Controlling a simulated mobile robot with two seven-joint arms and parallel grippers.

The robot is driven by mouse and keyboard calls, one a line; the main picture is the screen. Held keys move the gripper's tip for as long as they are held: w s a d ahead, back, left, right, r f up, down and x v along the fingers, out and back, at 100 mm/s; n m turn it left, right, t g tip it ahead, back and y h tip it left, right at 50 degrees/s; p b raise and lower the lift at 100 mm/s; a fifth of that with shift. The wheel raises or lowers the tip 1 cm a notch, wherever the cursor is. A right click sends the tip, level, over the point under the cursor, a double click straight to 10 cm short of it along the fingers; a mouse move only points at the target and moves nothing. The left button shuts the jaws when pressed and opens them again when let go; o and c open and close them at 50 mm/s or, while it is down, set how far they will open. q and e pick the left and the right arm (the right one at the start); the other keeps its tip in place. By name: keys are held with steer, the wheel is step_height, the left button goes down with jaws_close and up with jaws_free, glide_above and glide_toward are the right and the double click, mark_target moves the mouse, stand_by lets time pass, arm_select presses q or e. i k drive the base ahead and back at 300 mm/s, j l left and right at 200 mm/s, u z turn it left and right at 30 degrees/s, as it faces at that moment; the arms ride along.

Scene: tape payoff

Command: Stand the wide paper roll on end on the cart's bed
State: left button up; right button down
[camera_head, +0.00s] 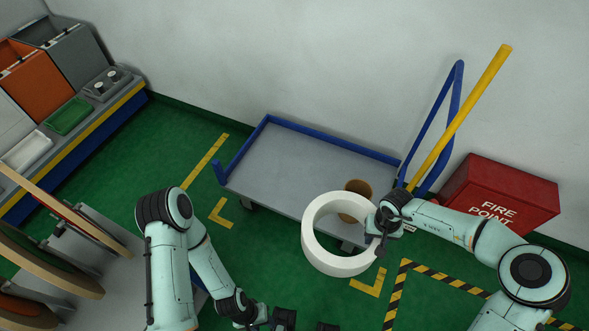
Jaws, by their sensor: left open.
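The wide paper roll (318,246) is a thick white ring in front of the cart's near right edge, its open hole facing up toward me. My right gripper (381,240) is at the right side of its wall and appears shut on it; the fingertips are partly hidden. The roll overlaps the bed's edge in the picture and looks held up. The cart's bed (290,165) is a flat grey platform with blue rails, mostly bare. My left gripper (305,325) is open and empty at the bottom edge, partly cut off.
A brown round object (358,187) shows at the bed's right end, partly behind the roll. A yellow pole (462,115) leans by the cart's blue handle (440,110). A red fire point box (500,195) stands right. Large reels (45,255) stand left.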

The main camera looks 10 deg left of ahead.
mark_target(300, 182)
steer(key=i+j+u, duration=0.3)
steer(key=i+u, duration=0.25)
steer(key=i+l, duration=0.15)
steer(key=i, duration=0.25)
steer(key=u, duration=0.05)
